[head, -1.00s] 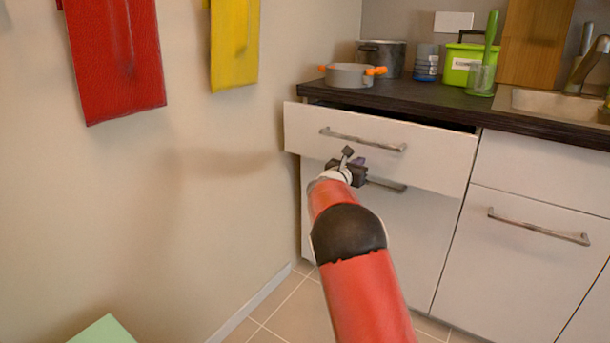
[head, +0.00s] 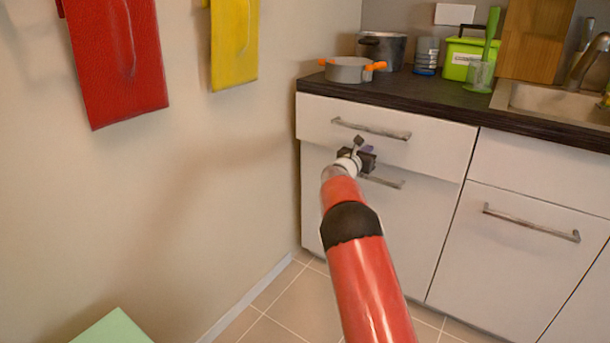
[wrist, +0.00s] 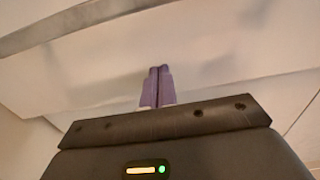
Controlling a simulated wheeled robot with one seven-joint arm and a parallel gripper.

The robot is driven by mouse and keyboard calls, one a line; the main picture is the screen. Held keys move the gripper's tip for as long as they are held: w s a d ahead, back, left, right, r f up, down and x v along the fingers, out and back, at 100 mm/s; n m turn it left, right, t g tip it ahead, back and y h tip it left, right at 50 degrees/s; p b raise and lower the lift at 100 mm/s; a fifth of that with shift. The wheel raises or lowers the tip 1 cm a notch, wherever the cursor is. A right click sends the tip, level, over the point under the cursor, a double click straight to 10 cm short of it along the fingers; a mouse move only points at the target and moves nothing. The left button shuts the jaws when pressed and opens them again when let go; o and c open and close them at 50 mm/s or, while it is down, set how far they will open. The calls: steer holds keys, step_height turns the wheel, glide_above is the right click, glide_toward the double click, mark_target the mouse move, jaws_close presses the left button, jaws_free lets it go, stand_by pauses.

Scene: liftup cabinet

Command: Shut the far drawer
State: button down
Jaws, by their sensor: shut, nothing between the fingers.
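The far drawer is the white top-left drawer (head: 420,142) under the dark countertop, with a grey bar handle (head: 371,130). Its front now sits close under the counter edge, with no dark gap showing above it; its lower edge seems to stand slightly proud of the door below, and I cannot tell if it is fully flush. My gripper (head: 367,150) is shut and empty at the drawer front, below the handle. In the wrist view its purple fingertips (wrist: 158,70) point at the white front, touching or very near it. The handle (wrist: 70,20) crosses above them.
A lower white door (head: 375,230) with its own handle (head: 383,182) is just under my gripper. The wall stands close on the left. A grey pot with orange handles (head: 348,69) and a green bin (head: 465,60) sit on the countertop (head: 420,96).

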steer(key=shift+b+x, duration=0.8)
steer(key=shift+x, duration=0.15)
steer(key=b+v, duration=0.7)
steer(key=v, duration=0.1)
stand_by(0.5)
steer(key=shift+a, duration=0.1)
